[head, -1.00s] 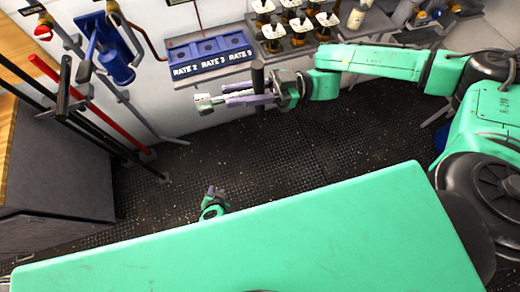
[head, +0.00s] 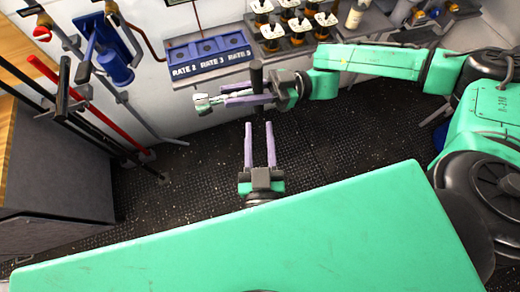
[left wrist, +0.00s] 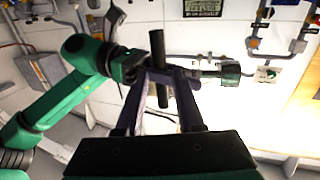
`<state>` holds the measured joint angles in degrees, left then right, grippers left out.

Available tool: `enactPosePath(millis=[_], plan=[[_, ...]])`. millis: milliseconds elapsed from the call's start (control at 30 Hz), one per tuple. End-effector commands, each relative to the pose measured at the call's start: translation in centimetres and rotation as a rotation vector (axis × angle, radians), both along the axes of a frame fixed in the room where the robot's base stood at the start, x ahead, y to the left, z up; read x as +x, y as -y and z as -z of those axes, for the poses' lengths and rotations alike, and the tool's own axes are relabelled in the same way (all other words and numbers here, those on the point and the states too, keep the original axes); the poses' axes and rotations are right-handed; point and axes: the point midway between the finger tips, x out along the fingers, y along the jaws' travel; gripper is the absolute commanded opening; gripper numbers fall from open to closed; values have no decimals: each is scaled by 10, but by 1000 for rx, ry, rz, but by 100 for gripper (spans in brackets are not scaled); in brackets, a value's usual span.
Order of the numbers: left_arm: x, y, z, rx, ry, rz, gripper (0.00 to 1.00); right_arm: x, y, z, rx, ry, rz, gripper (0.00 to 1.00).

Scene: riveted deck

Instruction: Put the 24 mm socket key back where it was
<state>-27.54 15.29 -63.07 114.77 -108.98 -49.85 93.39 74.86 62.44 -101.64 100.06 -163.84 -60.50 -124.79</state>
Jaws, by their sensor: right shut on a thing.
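The socket key (head: 256,76) has a dark cross bar and a pale shaft that points left to a light, greenish end. Its size marking is not legible. My right gripper (head: 222,96) is shut on it and holds it in front of the wall shelf. My left gripper (head: 260,124) is open and empty, its fingers pointing up just below the key's bar. In the left wrist view, the dark bar (left wrist: 157,45) appears between my left fingertips (left wrist: 160,72). I cannot tell whether they touch it. The key's green end (left wrist: 230,72) shows to the right.
A blue block (head: 207,48) with three holes and RATE labels sits on the wall shelf behind the key. Several amber-and-white bottles (head: 299,30) stand right of it. A blue tool (head: 116,64) hangs at left, near red and black bars.

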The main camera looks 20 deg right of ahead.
Motion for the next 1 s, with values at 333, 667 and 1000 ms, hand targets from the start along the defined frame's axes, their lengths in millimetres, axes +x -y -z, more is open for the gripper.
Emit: enactPosePath(millis=[333, 667, 1000], plan=[[66, 15, 0, 1, -1, 0, 37, 0, 0, -1, 2, 1, -1, 0], [70, 16, 1, 2, -3, 1, 25, 0, 0, -1, 1, 1, -1, 0], [70, 16, 0, 2, -1, -1, 0, 0, 0, -1, 1, 1, 1, 64]])
